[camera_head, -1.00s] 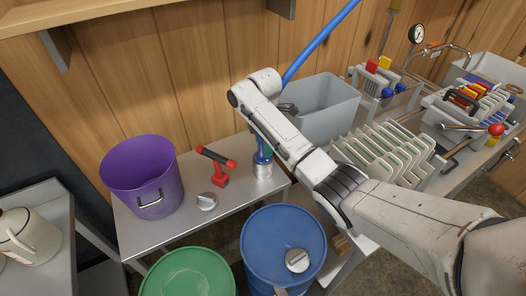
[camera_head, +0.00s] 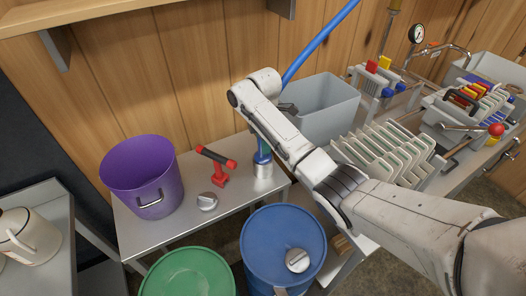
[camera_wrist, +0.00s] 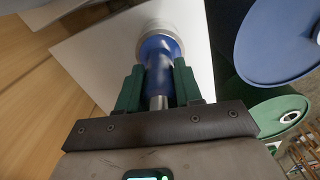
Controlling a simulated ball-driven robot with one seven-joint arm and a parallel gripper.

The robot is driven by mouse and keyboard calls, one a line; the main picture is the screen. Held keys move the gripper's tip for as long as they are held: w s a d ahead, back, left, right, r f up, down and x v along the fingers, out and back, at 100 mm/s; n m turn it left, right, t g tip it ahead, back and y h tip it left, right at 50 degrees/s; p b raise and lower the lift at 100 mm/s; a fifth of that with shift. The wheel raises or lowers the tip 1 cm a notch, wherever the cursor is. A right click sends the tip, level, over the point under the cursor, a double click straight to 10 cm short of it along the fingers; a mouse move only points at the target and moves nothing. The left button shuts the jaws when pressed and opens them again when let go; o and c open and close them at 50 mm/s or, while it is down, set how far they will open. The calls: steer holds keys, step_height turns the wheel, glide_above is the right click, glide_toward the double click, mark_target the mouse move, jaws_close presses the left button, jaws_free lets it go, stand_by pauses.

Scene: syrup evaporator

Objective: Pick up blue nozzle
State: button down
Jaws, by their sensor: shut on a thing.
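The blue nozzle (camera_wrist: 160,55) lies between the green fingers of my gripper (camera_wrist: 157,73) in the wrist view, with a finger on each side. My gripper is shut on it. A silver cylinder (camera_wrist: 158,30) is at the nozzle's far end. In the head view, a small part of the blue nozzle (camera_head: 262,157) shows at the top of the silver cylinder (camera_head: 263,171), which stands on the metal table. My arm hides most of my gripper and the nozzle there.
A red tool with a black handle (camera_head: 217,166) and a silver cap (camera_head: 207,201) are close left on the metal table (camera_head: 165,232). A purple bucket (camera_head: 143,180) stands farther left. A blue hose (camera_head: 322,43) rises behind my arm. Blue (camera_head: 258,243) and green (camera_head: 187,275) barrels stand in front.

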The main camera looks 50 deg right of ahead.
steer(key=shift+r, duration=0.1)
step_height(320, 180, up, 9)
steer(key=shift+f+p, duration=0.2)
steer(key=shift+p, duration=0.35)
steer(key=shift+r+p, duration=0.7)
steer(key=shift+p, duration=0.05)
steer(key=shift+f, duration=0.1)
